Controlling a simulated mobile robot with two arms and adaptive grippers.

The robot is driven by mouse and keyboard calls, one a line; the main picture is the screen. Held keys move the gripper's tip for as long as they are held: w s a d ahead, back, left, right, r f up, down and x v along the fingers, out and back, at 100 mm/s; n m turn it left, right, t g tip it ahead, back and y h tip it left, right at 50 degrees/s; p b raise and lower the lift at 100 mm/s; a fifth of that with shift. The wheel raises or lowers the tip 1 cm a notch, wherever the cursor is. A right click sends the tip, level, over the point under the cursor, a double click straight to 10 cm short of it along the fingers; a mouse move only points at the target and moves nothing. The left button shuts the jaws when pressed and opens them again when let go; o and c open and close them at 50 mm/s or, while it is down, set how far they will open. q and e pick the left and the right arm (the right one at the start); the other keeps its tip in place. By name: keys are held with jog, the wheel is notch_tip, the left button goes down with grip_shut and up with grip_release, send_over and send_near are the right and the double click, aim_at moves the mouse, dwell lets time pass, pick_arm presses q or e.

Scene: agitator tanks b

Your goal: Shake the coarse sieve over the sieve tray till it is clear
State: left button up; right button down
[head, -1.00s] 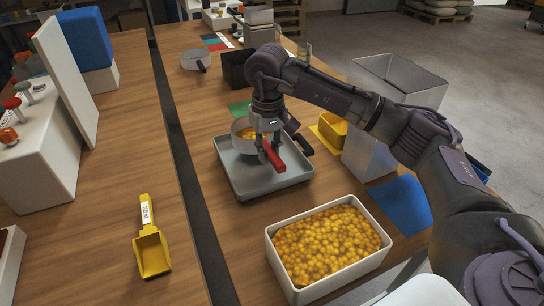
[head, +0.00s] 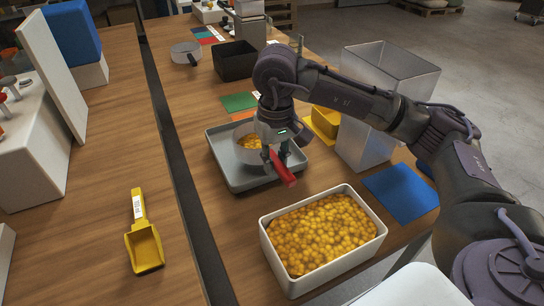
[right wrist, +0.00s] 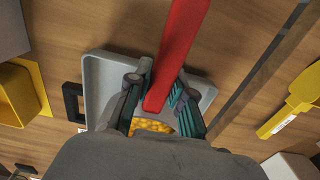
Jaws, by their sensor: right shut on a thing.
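The coarse sieve is a round grey pan (head: 243,140) with a red handle (head: 284,171) and yellow-orange balls inside. It is over the grey sieve tray (head: 226,177); the gap below it is hard to judge. My right gripper (head: 276,153) is shut on the red handle and hides part of the pan. In the right wrist view the red handle (right wrist: 180,45) runs between the fingers (right wrist: 155,100), with balls (right wrist: 150,126) below and the tray rim (right wrist: 97,85) around. The left gripper is not in view.
A white bin (head: 264,240) full of yellow-orange balls stands in front of the tray. A yellow scoop (head: 145,248) lies at left. A yellow container (head: 325,121) and a clear tall box (head: 365,145) stand at right. A black box (head: 236,63) is behind.

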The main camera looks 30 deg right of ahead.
jog(key=shift+w, duration=0.1)
jog(key=shift+w+d+b, duration=0.2)
jog(key=shift+w+b, duration=0.2)
jog(key=shift+w, duration=3.1)
jog(key=shift+s, duration=0.1)
jog(key=s+b, duration=0.1)
jog(key=s, duration=0.5)
jog(key=shift+s+a, duration=0.1)
jog(key=shift+a, duration=0.05)
jog(key=shift+s, duration=0.4)
jog(key=shift+w+r, duration=0.1)
jog(key=shift+w, duration=0.05)
